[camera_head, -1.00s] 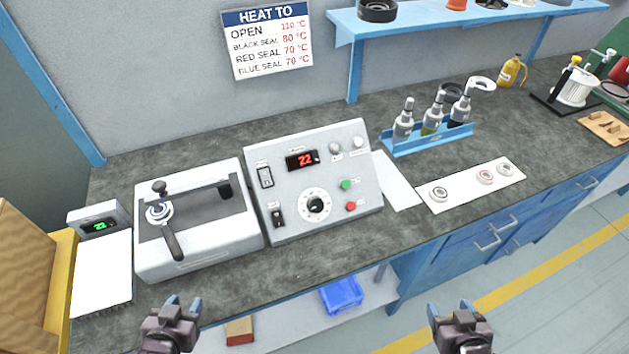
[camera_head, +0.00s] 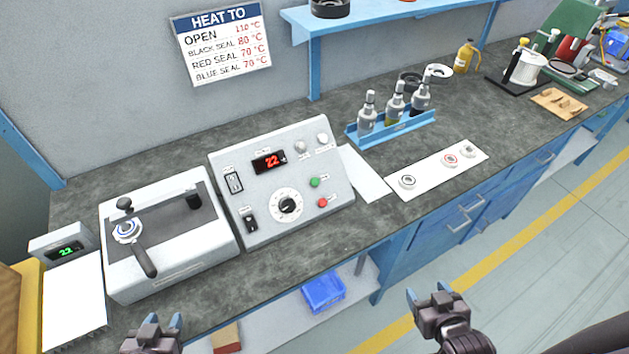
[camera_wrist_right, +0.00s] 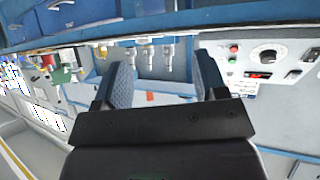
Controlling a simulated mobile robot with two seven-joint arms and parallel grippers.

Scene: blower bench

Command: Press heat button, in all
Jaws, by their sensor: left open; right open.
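The control panel (camera_head: 283,220) is a sloped white box with a red display (camera_head: 268,161) reading 22. It carries a green button (camera_head: 314,182), a red button (camera_head: 321,202), a dial (camera_head: 287,205) and switches. The button labels are too small to read. My left gripper (camera_head: 160,322) is open in front of the bench, below the heater unit. My right gripper (camera_head: 426,291) is open and empty in front of the bench, right of the panel and well away from it. In the right wrist view, the panel's green button (camera_wrist_right: 232,59) shows upside down, beyond the open fingers.
A white heater unit (camera_head: 170,265) with a black-handled lever stands left of the panel. A blue rack (camera_head: 392,130) of bottles and a white strip (camera_head: 430,182) with rings lie to the right. A blue shelf (camera_head: 375,22) overhangs the back. Bare bench top lies before the panel.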

